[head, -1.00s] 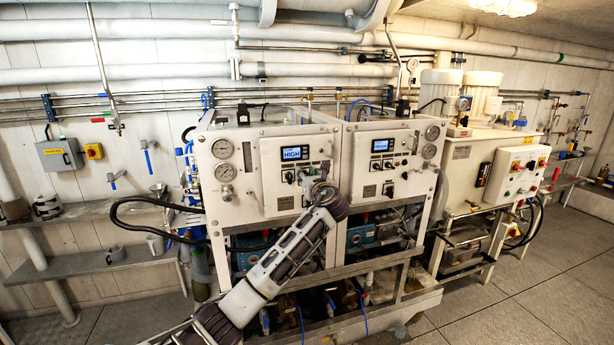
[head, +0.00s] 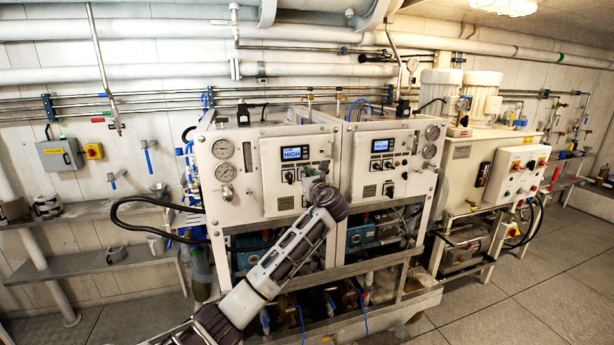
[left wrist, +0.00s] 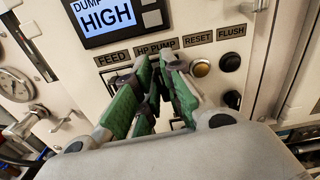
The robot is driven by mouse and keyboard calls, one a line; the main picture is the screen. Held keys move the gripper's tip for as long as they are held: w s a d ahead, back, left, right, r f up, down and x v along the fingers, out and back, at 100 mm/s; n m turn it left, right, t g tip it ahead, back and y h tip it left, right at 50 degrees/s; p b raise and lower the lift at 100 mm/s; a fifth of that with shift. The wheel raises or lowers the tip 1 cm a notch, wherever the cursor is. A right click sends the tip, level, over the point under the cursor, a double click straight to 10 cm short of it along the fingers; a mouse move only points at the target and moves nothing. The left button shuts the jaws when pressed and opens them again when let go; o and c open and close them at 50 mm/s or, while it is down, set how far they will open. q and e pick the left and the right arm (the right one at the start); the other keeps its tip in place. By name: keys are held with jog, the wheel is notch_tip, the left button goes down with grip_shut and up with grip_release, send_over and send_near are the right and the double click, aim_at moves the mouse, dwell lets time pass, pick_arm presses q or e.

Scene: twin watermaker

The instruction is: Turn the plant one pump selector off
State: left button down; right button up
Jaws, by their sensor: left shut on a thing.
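The plant one panel (head: 284,192) is the white panel of the left unit, with a lit screen (head: 295,152) that reads HIGH. In the left wrist view the screen (left wrist: 108,17) reads DUMP HIGH, above labels FEED, HP PUMP, RESET and FLUSH. My left gripper (head: 309,173) is at the panel's control row, and its green-padded fingers (left wrist: 157,64) are shut just below the HP PUMP label (left wrist: 156,47). They are shut on the pump selector, which is mostly hidden between them, so its setting cannot be read. My right gripper is in neither view.
An amber button (left wrist: 201,67) under RESET and a black knob (left wrist: 233,99) under FLUSH sit right of my fingers. Pressure gauges (head: 223,149) are left of the panel. A second similar panel (head: 381,168) stands to the right. Open floor (head: 520,270) is at the right.

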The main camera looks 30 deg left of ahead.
pick_arm(q)
jog(key=n, duration=0.7)
jog(key=n+b, duration=0.1)
jog(key=n, duration=0.3)
jog(key=shift+s+a+f, duration=0.3)
jog(key=shift+s+f, duration=0.05)
jog(key=shift+f, duration=0.05)
dwell(0.3)
jog(key=c, duration=1.5)
grip_release()
jog(key=shift+r, duration=0.1)
